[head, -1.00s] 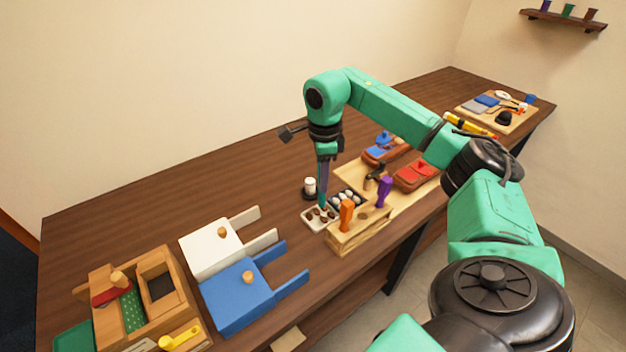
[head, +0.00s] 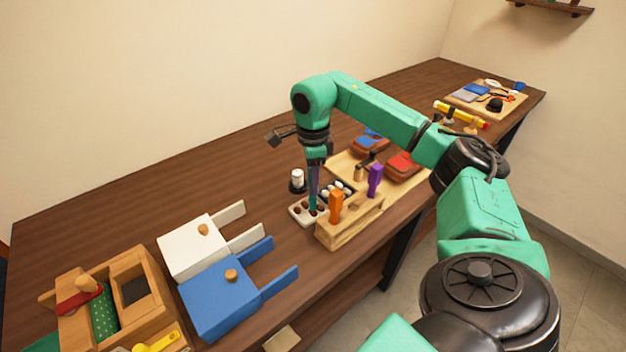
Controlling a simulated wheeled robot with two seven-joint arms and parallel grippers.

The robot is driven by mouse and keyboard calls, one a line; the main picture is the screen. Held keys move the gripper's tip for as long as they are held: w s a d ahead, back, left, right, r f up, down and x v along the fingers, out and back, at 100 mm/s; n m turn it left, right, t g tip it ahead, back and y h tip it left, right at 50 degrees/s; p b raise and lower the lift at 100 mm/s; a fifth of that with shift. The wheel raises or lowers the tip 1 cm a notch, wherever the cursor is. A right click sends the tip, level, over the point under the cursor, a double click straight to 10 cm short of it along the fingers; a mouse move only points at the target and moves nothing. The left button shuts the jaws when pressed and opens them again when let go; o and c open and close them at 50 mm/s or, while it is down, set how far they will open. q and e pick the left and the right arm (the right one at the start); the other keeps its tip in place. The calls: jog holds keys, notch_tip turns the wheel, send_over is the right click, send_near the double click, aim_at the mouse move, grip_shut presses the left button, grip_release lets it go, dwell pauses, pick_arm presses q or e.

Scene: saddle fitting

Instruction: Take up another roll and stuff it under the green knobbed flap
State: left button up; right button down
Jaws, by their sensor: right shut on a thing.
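A pale tray (head: 295,209) with small dark round pockets or pieces stands near the middle of the table. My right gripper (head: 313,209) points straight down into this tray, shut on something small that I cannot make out. A roll cannot be told apart at this size. No green flap with a knob shows clearly. A green patch (head: 40,343) is cut off at the lower left edge, and no knob is visible on it. A white knobbed flap (head: 188,250) and a blue knobbed flap (head: 215,305) lie left of the tray. My left gripper is out of view.
A wooden block (head: 345,230) with orange and purple handles stands close right of the gripper. A white-topped cylinder (head: 297,178) stands behind the tray. A wooden box (head: 140,262) is at lower left. The table behind the flaps is clear.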

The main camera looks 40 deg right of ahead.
jog(key=shift+f, duration=0.1)
dwell(0.3)
jog(key=shift+f+b, duration=0.65)
jog(key=shift+f, duration=0.25)
dwell(0.4)
jog(key=shift+f, duration=0.1)
dwell(0.9)
notch_tip(320, 180, up, 2)
jog(key=shift+r+p, duration=0.1)
jog(key=shift+p, duration=1.1)
notch_tip(320, 180, up, 5)
jog(key=p, duration=0.4)
